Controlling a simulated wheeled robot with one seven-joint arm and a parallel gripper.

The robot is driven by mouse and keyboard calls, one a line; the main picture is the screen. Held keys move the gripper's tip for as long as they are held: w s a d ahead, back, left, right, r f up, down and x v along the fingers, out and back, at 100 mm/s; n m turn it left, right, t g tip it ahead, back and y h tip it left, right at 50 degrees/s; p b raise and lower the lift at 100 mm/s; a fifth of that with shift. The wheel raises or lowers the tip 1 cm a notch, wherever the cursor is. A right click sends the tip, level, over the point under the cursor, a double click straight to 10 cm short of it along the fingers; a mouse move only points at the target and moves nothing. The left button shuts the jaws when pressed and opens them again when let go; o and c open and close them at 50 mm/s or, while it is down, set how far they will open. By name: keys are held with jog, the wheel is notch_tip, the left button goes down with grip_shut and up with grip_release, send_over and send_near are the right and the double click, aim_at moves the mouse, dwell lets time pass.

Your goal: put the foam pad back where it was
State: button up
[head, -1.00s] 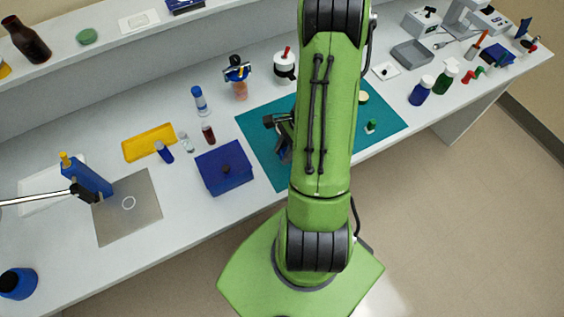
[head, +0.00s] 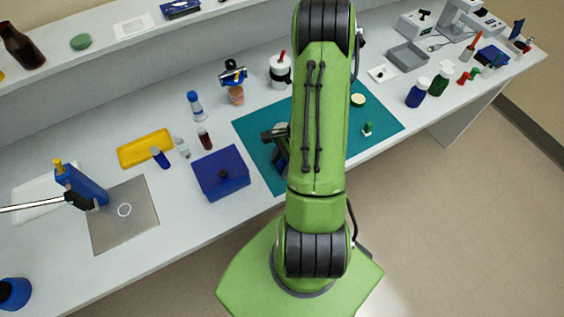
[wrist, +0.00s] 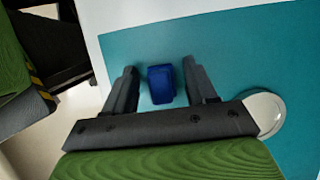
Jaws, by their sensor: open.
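A small dark blue block (wrist: 161,84), which may be the foam pad, sits over the teal mat (wrist: 235,60) in the wrist view. My gripper (wrist: 160,70) is open, with one finger on each side of the block and a visible gap on both sides. I cannot tell how high the fingers are above the mat. In the head view my green arm covers much of the teal mat (head: 258,128), and the block is hidden. Part of my gripper shows as a dark shape left of the arm.
A pale round disc (wrist: 265,112) lies close to my gripper's right side. On the bench, a blue box (head: 222,174) stands left of the mat, with a yellow tray (head: 145,148) beyond it. A green piece (head: 368,129) stands on the mat's right part. A shelf runs behind.

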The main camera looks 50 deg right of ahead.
jog(key=shift+r, duration=0.35)
jog(key=p+v, duration=0.2)
jog(key=v, duration=1)
jog(key=w+a+r+n+h, duration=0.1)
jog(key=w+a+r+n, duration=0.25)
jog(key=r, duration=0.25)
jog(key=s+a+r+n+t+h, duration=0.1)
jog(key=s+a+r+n+t, duration=0.1)
jog(key=s+a+r+n, duration=0.2)
jog(key=s+a+r+n+t+h, duration=0.2)
jog(key=s+a+r+n, duration=0.3)
jog(key=a+r+n, duration=0.5)
jog(key=a+n, duration=0.3)
jog(key=shift+a+r+n, duration=0.15)
jog(key=shift+a+n, duration=0.1)
jog(key=shift+n, duration=0.1)
